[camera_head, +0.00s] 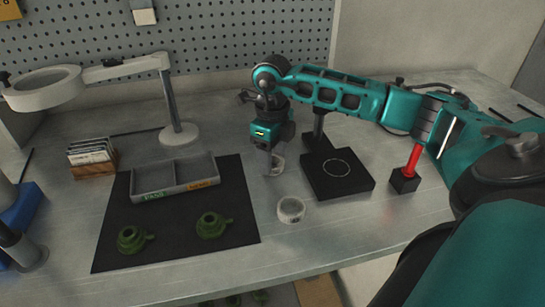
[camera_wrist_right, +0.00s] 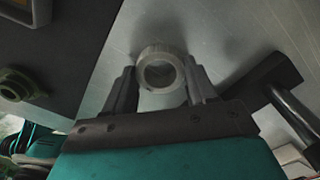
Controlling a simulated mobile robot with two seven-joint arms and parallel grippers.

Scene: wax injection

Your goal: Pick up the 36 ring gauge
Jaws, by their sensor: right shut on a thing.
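My right gripper (camera_head: 272,160) reaches down to the bench left of the black stand. It is shut on a light grey ring gauge (camera_head: 279,164), partly hidden by the fingers. In the right wrist view the ring gauge (camera_wrist_right: 160,52) sits between the two fingertips (camera_wrist_right: 160,80). A second light grey ring gauge (camera_head: 291,210) lies apart on the bench, nearer the front. I cannot read a size on either ring. My left gripper is not in view.
A black stand (camera_head: 352,184) with a pale circle on its base is right of the gripper. A red-handled tool (camera_head: 412,162) stands farther right. A dark mat (camera_head: 120,258) at left holds a divided grey tray (camera_head: 137,183) and two green parts (camera_head: 132,239).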

